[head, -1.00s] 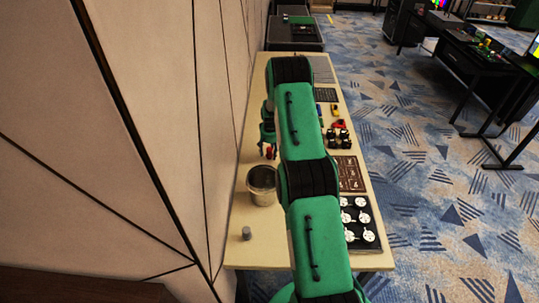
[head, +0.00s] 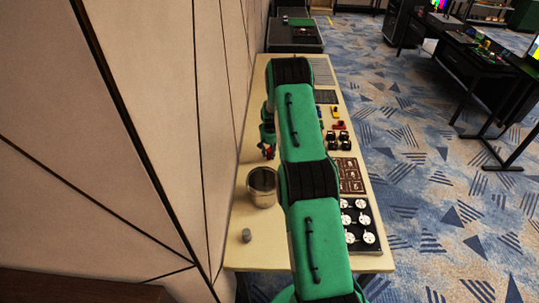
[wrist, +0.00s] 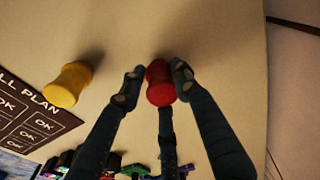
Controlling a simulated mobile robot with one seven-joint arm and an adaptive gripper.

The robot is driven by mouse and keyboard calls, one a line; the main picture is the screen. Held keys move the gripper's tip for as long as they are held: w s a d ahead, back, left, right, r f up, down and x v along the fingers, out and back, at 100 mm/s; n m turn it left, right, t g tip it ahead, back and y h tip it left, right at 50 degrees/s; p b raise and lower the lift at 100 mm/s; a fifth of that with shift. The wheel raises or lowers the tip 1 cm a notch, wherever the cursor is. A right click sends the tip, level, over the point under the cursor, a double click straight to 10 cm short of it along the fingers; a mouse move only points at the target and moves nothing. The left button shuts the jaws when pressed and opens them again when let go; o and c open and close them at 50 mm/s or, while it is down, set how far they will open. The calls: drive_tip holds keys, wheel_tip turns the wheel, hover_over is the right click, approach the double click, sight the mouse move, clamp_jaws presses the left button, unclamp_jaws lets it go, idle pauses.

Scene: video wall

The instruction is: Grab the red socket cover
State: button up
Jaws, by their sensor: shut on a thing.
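The red socket cover (wrist: 160,83) is a small waisted, spool-like piece in the wrist view. It sits between the dark fingertips of my gripper (wrist: 155,80), with one finger on each side, and the gripper is shut on it. A further dark finger shows just below it. In the head view my gripper (head: 267,150) is low over the left part of the table, left of my green arm. The cover is too small there to make out clearly. I cannot tell whether it still touches the tabletop.
A yellow spool-like piece (wrist: 68,84) stands to the left in the wrist view, near a dark lettered board (wrist: 32,118). On the table (head: 240,205) are a metal bucket (head: 262,186), a grey cylinder (head: 247,236) and a black tray with white discs (head: 376,252). A wall rises at left.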

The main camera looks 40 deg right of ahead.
sight(269, 150)
drive_tip(key=shift+r, duration=4.8)
